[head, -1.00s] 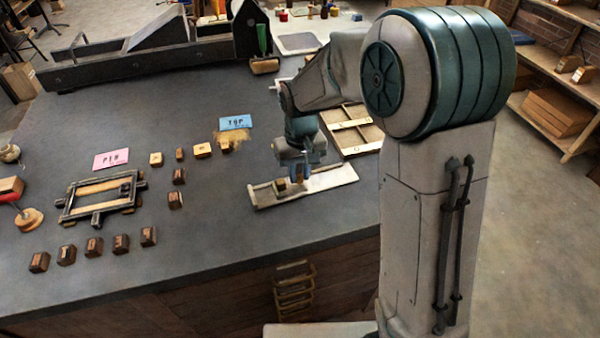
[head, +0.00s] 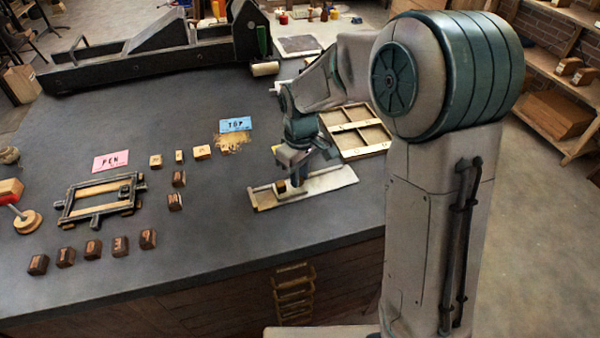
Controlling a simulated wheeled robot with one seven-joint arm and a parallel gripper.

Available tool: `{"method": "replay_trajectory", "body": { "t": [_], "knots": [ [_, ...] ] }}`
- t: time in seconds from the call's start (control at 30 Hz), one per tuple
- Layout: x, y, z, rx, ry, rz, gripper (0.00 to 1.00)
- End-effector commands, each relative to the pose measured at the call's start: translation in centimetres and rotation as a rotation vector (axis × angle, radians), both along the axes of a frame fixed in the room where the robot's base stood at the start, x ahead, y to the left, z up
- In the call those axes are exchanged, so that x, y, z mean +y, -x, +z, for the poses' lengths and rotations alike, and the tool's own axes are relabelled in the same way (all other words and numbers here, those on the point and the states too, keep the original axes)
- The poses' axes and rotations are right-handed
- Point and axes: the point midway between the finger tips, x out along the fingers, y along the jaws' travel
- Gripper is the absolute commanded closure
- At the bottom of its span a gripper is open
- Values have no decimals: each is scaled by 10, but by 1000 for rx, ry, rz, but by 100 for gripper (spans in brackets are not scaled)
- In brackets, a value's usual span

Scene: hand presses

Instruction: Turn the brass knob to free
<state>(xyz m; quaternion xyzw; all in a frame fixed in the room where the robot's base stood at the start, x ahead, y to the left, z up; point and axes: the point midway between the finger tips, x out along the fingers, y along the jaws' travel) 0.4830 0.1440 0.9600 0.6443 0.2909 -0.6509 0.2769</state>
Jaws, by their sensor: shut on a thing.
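A pale, shallow metal tray (head: 338,177) with a low rim lies near the front edge of the bench. My gripper (head: 297,181) points down over the middle of the tray, just right of this block. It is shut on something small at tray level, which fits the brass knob. The fingers hide the knob, so I cannot see which way it is turned.
A wooden compartment case (head: 358,129) lies close behind the tray. Several small wooden blocks (head: 93,249), a dark frame (head: 75,208), a pink PEN card (head: 110,161) and a blue TOP card (head: 235,124) lie left. Bare bench separates them from the tray.

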Motion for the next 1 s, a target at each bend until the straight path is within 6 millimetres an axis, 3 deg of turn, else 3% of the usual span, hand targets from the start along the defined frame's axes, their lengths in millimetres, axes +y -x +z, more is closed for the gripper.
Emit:
{"method": "replay_trajectory", "body": {
  "t": [0.27, 0.3, 0.37, 0.73, 0.87, 1.0],
  "knots": [
    [1, 0, 1, -2, -1, 2, 100],
    [1, 0, 1, -2, -1, 2, 74],
    [1, 0, 1, -2, -1, 1, 58],
    [0, -1, 5, -2, -1, 0, 58],
    [0, -1, 23, -4, -2, 0, 58],
    [0, -2, 54, -8, -2, 0, 58]
  ]
}}
